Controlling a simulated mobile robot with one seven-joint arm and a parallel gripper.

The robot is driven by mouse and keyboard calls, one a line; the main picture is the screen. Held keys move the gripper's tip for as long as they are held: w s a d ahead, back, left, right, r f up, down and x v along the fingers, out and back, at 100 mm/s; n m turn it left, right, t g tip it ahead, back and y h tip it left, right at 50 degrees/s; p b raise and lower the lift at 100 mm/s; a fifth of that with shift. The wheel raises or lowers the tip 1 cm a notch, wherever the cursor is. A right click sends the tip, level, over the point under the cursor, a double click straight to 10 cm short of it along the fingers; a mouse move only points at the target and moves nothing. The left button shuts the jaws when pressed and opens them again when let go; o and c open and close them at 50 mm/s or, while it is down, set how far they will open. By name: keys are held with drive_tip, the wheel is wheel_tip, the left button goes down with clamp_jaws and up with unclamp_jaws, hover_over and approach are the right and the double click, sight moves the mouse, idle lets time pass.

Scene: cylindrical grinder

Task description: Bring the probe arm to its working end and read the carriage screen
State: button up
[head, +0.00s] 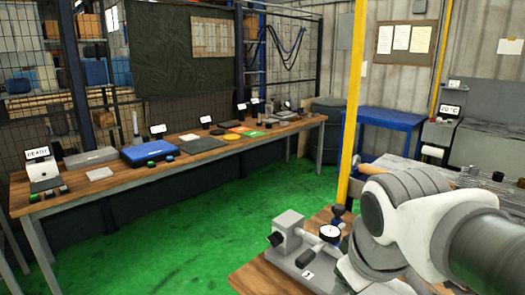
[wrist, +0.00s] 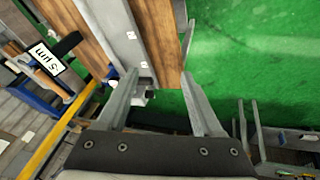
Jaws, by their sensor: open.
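My gripper (wrist: 159,75) is open and empty in the wrist view, its two fingers spread over the wooden bench edge and a pale metal strip. A small dark-framed plate or screen (wrist: 46,62) at the left of that view appears to read "5 µm"; I cannot tell whether it is the carriage screen. In the head view my arm covers much of the lower right, and my gripper is not visible there. A grey metal fixture (head: 289,232) with a round dial gauge (head: 329,233) stands on the near wooden bench. I cannot make out the probe arm for certain.
A long wooden bench (head: 100,199) with instruments and small screens runs along the left fence. A yellow post (head: 352,110) stands beyond the near bench. A blue table (head: 390,118) is behind it. The green floor (head: 190,240) between the benches is clear.

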drive_tip(key=s+m, duration=0.2)
drive_tip(key=s+f+m, duration=0.1)
drive_tip(key=s+m, duration=0.1)
drive_tip(key=m, duration=0.1)
drive_tip(key=shift+s+f+t+y, duration=0.2)
drive_tip(key=shift+s+t+y, duration=0.1)
drive_tip(key=shift+y, duration=0.1)
drive_tip(key=shift+d+m, duration=0.1)
drive_tip(key=shift+m, duration=0.2)
